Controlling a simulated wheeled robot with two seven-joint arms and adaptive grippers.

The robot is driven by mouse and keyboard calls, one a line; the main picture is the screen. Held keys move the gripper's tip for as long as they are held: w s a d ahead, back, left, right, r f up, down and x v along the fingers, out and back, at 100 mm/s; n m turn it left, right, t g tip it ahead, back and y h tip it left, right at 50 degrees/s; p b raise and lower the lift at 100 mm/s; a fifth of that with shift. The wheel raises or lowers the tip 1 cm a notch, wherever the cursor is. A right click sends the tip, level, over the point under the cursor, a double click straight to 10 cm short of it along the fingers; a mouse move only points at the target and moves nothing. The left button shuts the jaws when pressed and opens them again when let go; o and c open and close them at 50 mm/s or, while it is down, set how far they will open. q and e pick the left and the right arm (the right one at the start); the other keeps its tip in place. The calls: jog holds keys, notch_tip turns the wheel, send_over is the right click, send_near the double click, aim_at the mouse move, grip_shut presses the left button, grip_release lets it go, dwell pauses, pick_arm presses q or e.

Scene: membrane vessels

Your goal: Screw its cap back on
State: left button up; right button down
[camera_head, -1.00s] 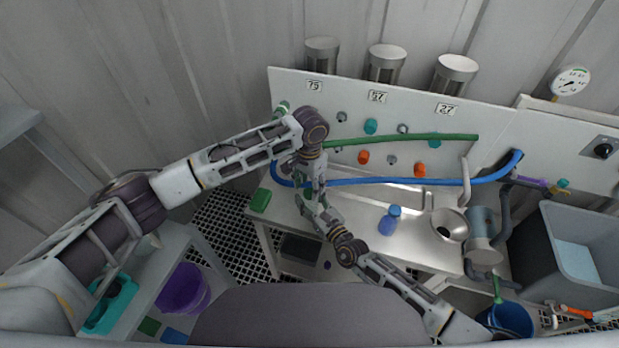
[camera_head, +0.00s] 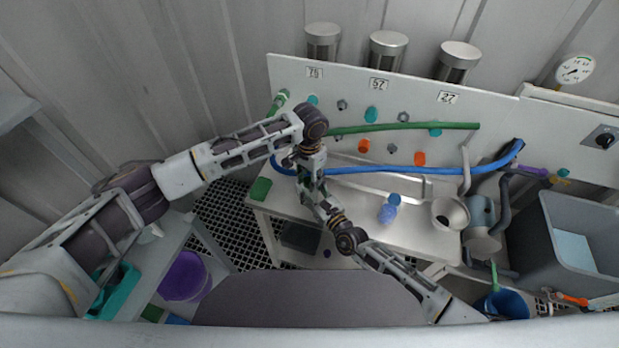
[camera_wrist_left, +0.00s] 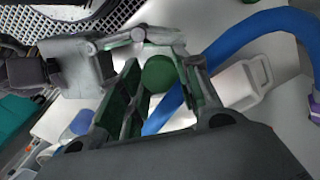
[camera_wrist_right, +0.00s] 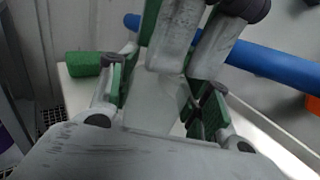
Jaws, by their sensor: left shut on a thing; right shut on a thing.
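My left gripper (camera_head: 308,180) is over the left end of the counter, pointing down. In the left wrist view its green-padded fingers (camera_wrist_left: 155,90) are shut on a round green cap-like disc (camera_wrist_left: 158,73). My right gripper (camera_head: 318,203) reaches up from below and meets it; the two are very close. In the right wrist view the right fingers (camera_wrist_right: 162,100) stand either side of a pale thing (camera_wrist_right: 158,105), largely covered by the left gripper's fingers. Its shape, and whether the cap touches it, cannot be told.
A blue hose (camera_head: 430,170) runs just behind both grippers. A green block (camera_head: 260,188) lies on the counter's left corner. A green hose (camera_head: 400,127) crosses the panel.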

pick_arm(q)
jog(key=shift+c, duration=0.3)
jog(key=o, duration=1.2)
jog(key=shift+r, duration=0.15)
notch_tip(320, 180, up, 12)
jog(key=shift+f, duration=0.15)
pick_arm(e)
jog(key=c, duration=0.6)
grip_release()
